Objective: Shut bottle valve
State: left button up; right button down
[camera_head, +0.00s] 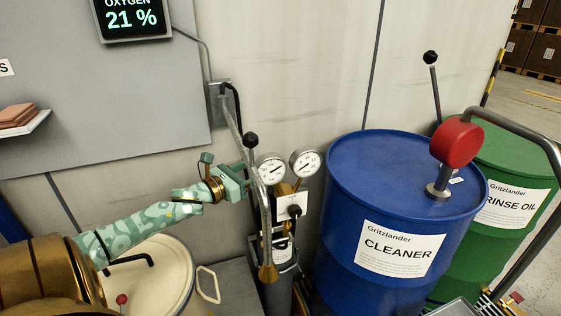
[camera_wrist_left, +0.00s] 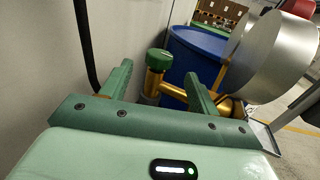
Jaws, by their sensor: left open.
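The bottle valve shows in the left wrist view as a green round knob (camera_wrist_left: 159,59) on a brass body (camera_wrist_left: 153,84). It stands just beyond and between the two green fingers of my left gripper (camera_wrist_left: 157,75). The fingers are spread, and I see no contact with the knob. In the head view my left gripper (camera_head: 248,178) is beside the gas bottle's regulator, left of two round gauges (camera_head: 272,168). The knob cannot be made out there. The grey bottle (camera_head: 277,290) stands upright below the gauges. My right gripper is not in view.
A blue cleaner drum (camera_head: 345,215) with a red pump head (camera_head: 456,143) stands right of the bottle, with a green drum (camera_head: 520,165) behind it. The wall (camera_head: 300,75) is close behind the bottle.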

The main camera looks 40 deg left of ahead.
pick_arm(q)
jog(key=w+b, duration=0.1)
jog(key=w, duration=0.1)
jog(key=w+b, duration=0.1)
jog(key=w, duration=0.2)
jog(key=w+b, duration=0.1)
jog(key=w, duration=0.2)
jog(key=shift+w+d+f, duration=0.2)
jog(key=shift+w+d, duration=0.05)
jog(key=shift+d, duration=0.1)
jog(key=shift+w+r, duration=0.1)
jog(key=shift+w, duration=0.5)
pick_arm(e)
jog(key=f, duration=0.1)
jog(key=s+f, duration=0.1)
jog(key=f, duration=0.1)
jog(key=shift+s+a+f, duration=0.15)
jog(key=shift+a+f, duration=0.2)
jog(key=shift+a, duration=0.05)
